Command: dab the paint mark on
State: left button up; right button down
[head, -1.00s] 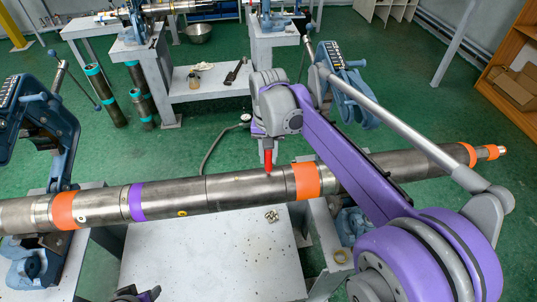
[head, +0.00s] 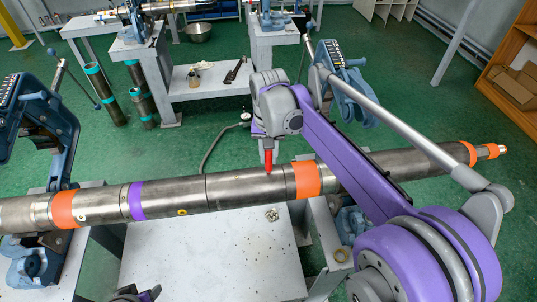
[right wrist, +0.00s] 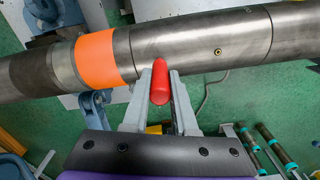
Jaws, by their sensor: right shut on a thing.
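A long steel pipe (head: 240,186) lies across the head view, with orange bands and one purple band (head: 137,201). My right gripper (head: 267,148) is shut on a red stick-like marker (head: 268,160) above the pipe, left of the middle orange band (head: 306,180). The marker's lower end is at the pipe's upper side; I cannot tell whether it touches. In the right wrist view the red marker (right wrist: 160,82) sits between the fingers, by a seam beside the orange band (right wrist: 100,60). I see no paint mark there. A part of my left gripper (head: 138,294) shows at the bottom edge; its jaws are unclear.
Blue vises stand at the left (head: 40,130) and behind my right arm (head: 345,85). A pale bench (head: 205,260) under the pipe carries a small metal nut (head: 271,214). Behind are another bench (head: 205,95), a metal bowl (head: 198,33) and several upright tubes (head: 105,95).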

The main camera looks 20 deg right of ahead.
pick_arm(q)
jog(key=shift+r, duration=0.1)
dwell(0.4)
pick_arm(e)
jog(key=shift+r+p, duration=1.9)
jog(key=shift+r, duration=1.65)
pick_arm(q)
jog(key=r, duration=0.1)
jog(key=w+r, duration=0.1)
jog(key=r, duration=0.1)
jog(key=w+r, duration=0.1)
jog(key=r, duration=0.1)
jog(key=shift+w, duration=0.15)
pick_arm(e)
jog(key=shift+f, duration=0.1)
